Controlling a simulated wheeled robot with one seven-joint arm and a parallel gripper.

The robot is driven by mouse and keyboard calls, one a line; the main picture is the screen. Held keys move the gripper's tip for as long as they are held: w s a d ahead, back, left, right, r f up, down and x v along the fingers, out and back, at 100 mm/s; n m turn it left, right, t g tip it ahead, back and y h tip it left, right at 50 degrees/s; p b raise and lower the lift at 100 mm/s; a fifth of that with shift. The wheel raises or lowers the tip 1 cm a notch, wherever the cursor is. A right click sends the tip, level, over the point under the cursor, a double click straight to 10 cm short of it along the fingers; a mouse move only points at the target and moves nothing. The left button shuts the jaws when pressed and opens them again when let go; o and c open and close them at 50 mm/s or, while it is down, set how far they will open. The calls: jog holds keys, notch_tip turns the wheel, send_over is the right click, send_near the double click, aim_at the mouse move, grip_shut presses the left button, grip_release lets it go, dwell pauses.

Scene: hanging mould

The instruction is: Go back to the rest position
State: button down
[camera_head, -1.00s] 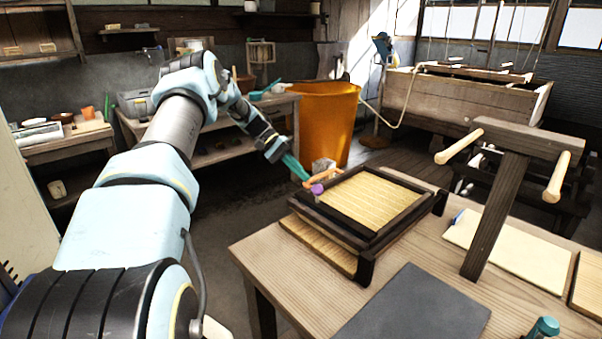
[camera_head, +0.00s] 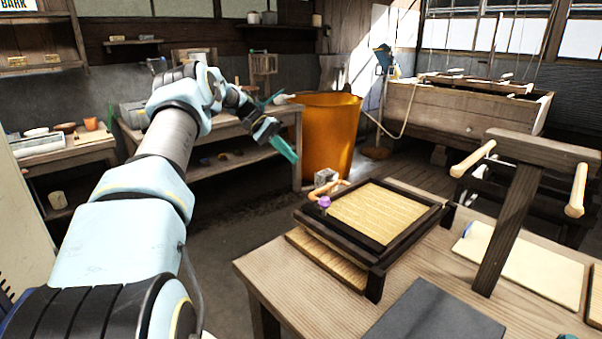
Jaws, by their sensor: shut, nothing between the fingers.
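My gripper (camera_head: 284,150) is at the upper middle of the head view, at the end of my raised arm. Its teal fingers are shut and hold nothing. It hangs in the air, apart from the table, with the orange bin behind and to its right. The mould (camera_head: 319,235), a dark wooden frame with a straw-coloured screen, sits on the wooden table (camera_head: 285,283) to the right of and below my gripper. A small purple knob (camera_head: 324,202) shows at the mould's left corner.
The orange bin (camera_head: 325,137) stands on the floor behind the mould. A workbench (camera_head: 246,165) runs along the back wall. A dark wooden post with pegs (camera_head: 510,215), a pale board (camera_head: 545,264) and a grey slab (camera_head: 437,318) occupy the table's right and front.

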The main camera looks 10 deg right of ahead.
jog(key=s+a+n+t+y, duration=0.2)
jog(key=s+a+t+y, duration=0.1)
jog(key=s+a, duration=0.8)
jog(key=s+a+f+n+t+y, duration=0.1)
jog(key=s+a+t+y, duration=0.3)
jog(key=s+a, duration=0.7)
jog(key=s+n+t, duration=0.1)
jog(key=s, duration=0.7)
jog(key=shift+a+f+n+t+y, duration=0.25)
jog(key=shift+f+n+t+y, duration=0.05)
